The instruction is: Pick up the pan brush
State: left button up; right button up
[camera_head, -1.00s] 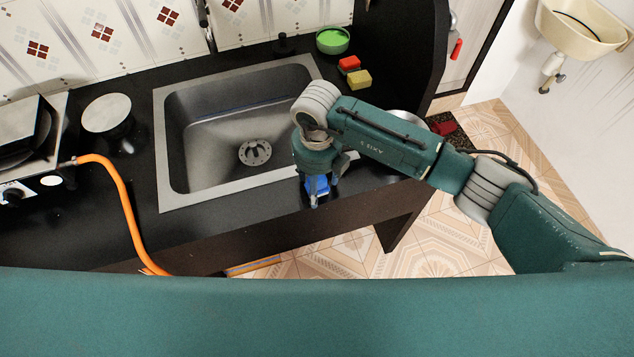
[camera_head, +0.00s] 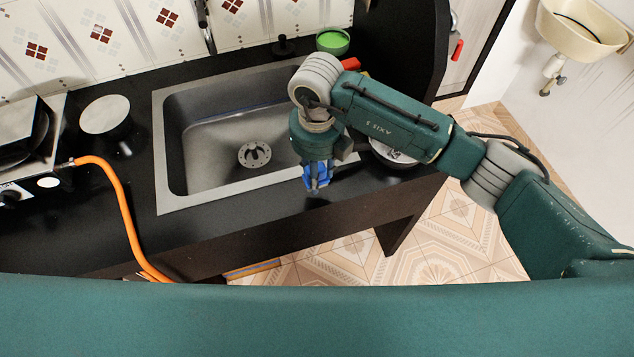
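The pan brush (camera_head: 326,172) appears as a blue thing at the fingers of my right gripper (camera_head: 316,186). The gripper points down over the black counter, just in front of the sink's right front corner. Its fingers seem closed around the brush and hold it a little above the counter. The wrist and fingers hide much of the brush, so its full shape does not show. My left gripper is not in view.
The grey sink (camera_head: 215,125) is left of my gripper. A round metal vessel (camera_head: 395,157) is partly behind my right arm. A green bowl (camera_head: 333,41) and a red block (camera_head: 351,64) are behind. An orange hose (camera_head: 125,205) hangs at left.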

notch_tip(320, 180, up, 15)
jog(key=b, duration=0.2)
jog(key=shift+f+b, duration=0.15)
jog(key=shift+b, duration=0.2)
